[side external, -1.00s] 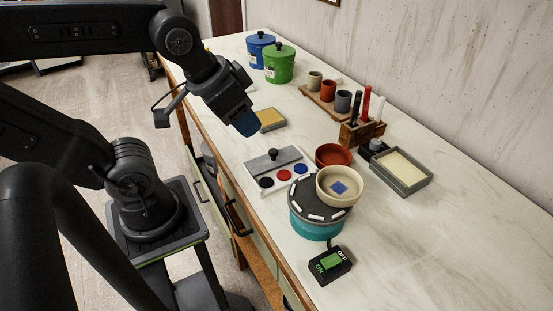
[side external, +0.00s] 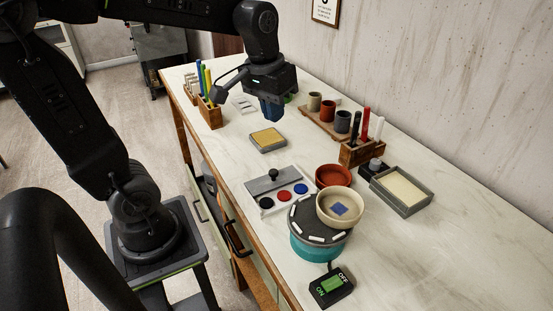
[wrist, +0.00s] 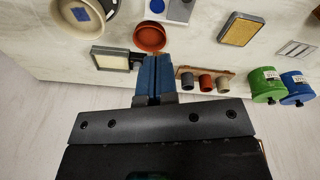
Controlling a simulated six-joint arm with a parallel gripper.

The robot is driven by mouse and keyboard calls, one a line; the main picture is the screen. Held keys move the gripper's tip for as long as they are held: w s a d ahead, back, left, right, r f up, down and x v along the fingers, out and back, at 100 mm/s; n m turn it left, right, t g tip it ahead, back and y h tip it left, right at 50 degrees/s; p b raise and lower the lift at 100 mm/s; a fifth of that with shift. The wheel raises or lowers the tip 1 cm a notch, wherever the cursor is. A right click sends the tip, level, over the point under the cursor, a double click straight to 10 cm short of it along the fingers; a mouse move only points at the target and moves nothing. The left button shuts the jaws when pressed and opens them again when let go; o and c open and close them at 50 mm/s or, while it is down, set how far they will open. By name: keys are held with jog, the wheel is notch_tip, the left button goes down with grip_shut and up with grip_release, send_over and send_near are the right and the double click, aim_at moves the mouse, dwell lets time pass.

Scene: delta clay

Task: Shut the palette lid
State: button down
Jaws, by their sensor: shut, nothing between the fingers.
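The palette (side external: 283,206) is a white tray near the front edge of the table. Its grey lid (side external: 262,186) with a black knob (side external: 273,174) lies over the back part. Black, red and blue paint wells show uncovered in front of the lid. My gripper (side external: 270,110) has blue fingers, shut and empty, raised above the table, farther back than the palette. Its fingers also show in the wrist view (wrist: 157,58).
A turntable (side external: 318,243) carrying a cream bowl (side external: 325,215) stands right beside the palette, with a red bowl (side external: 333,175) behind. A yellow sponge tray (side external: 268,139) lies beyond the palette. Cups, a tool block (side external: 362,153) and a grey tray (side external: 402,208) line the wall side.

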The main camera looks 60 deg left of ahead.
jog(key=w+a+f+n+g+h, duration=0.3)
jog(key=w+a+f+n+g, duration=0.2)
jog(key=w+a+f, duration=0.6)
send_near(286, 182)
jog(key=a+f, duration=0.3)
jog(key=a, duration=0.1)
jog(key=shift+s+a+f, duration=0.1)
jog(key=shift+a+f, duration=0.2)
jog(key=shift+f, duration=0.1)
jog(key=shift+s+d, duration=0.8)
jog(key=shift+d, duration=0.05)
jog(key=shift+s+d+f, duration=0.15)
jog(key=shift+s+d, duration=0.35)
jog(key=d, duration=0.4)
jog(key=shift+d, duration=0.4)
jog(key=shift+a, duration=0.15)
jog(key=shift+w, duration=0.1)
